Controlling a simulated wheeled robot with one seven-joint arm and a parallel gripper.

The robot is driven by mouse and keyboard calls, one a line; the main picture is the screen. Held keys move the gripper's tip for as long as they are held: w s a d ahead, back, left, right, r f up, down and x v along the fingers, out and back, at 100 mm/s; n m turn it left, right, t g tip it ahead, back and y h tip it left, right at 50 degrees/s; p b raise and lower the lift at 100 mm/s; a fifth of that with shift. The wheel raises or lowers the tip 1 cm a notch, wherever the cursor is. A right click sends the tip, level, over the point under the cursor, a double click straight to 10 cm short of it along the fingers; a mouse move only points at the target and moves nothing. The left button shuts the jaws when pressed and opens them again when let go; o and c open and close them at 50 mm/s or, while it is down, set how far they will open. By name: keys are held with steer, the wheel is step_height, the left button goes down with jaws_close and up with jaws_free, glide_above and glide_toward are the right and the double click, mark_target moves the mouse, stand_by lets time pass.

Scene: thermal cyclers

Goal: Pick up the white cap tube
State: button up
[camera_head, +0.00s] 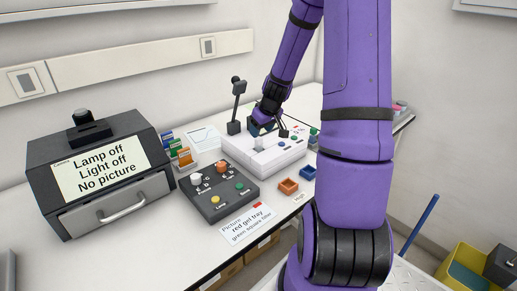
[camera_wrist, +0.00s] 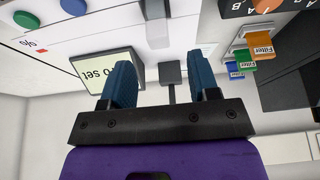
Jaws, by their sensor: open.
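I cannot make out a white cap tube for certain in either view. A small pale upright piece (camera_head: 259,143) stands on the white machine (camera_head: 284,156) just below my gripper (camera_head: 263,127); I cannot tell what it is. My gripper's two blue fingers are apart in the wrist view (camera_wrist: 162,64), with nothing held between them. A dark square plate on a stem (camera_wrist: 170,73) shows in the gap, seemingly beyond the fingers. A pale grey upright strip (camera_wrist: 156,24) lies above the gap in that view.
A dark imaging box (camera_head: 110,185) stands at left, with colored filters (camera_head: 180,151) beside it. A dark knob box (camera_head: 216,191) sits in front. Orange (camera_head: 288,186) and blue (camera_head: 307,172) trays lie near the table's front edge. A tilted display (camera_wrist: 105,70) is close to my left finger.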

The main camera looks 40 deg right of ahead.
mark_target(259, 138)
steer(key=shift+s+x, duration=0.15)
steer(key=shift+x, duration=1.15)
steer(key=shift+s+x, duration=0.1)
steer(key=shift+x, duration=1.2)
steer(key=shift+f, duration=0.1)
steer(key=c, duration=1)
